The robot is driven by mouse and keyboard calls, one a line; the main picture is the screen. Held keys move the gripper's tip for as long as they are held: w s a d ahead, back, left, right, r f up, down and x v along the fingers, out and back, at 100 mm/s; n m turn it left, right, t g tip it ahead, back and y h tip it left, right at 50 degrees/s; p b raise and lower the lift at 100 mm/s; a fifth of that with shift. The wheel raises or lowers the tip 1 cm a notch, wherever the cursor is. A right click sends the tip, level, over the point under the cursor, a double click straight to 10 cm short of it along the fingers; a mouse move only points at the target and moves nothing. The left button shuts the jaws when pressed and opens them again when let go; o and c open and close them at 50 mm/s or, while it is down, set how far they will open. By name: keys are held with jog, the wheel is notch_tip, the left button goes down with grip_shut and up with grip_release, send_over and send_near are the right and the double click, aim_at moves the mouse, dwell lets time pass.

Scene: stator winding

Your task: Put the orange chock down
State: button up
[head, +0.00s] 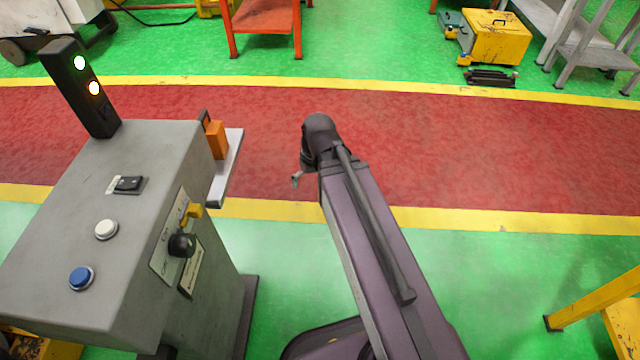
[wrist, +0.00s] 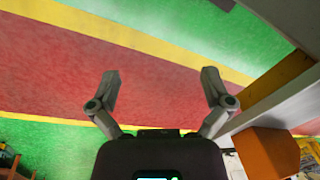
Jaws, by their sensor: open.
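The orange chock (head: 216,140) rests on a light grey shelf (head: 232,165) at the side of the grey machine. An orange block that looks like the same chock shows at the lower right in the wrist view (wrist: 268,153), beside the pale shelf and outside the jaws. My gripper (wrist: 160,84) is open, with nothing between its fingers, and the floor shows beyond them. In the head view a fingertip of my gripper (head: 296,180) shows to the right of the chock and apart from it; the rest is hidden behind my arm.
The grey control cabinet (head: 125,190) has buttons, a black knob (head: 181,245) and a signal light post (head: 82,90). The red floor lane (head: 480,150) is clear. A yellow toolbox (head: 497,38) and an orange stand (head: 265,18) are at the back, and a yellow frame (head: 590,300) at the right.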

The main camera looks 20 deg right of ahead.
jog(key=shift+s+d+f+m+h, duration=0.1)
jog(key=shift+s+d+m+h, duration=0.35)
jog(key=shift+d, duration=0.25)
jog(key=shift+s+d+m+h, duration=0.35)
jog(key=shift+s+d+m, duration=0.2)
jog(key=shift+d, duration=0.1)
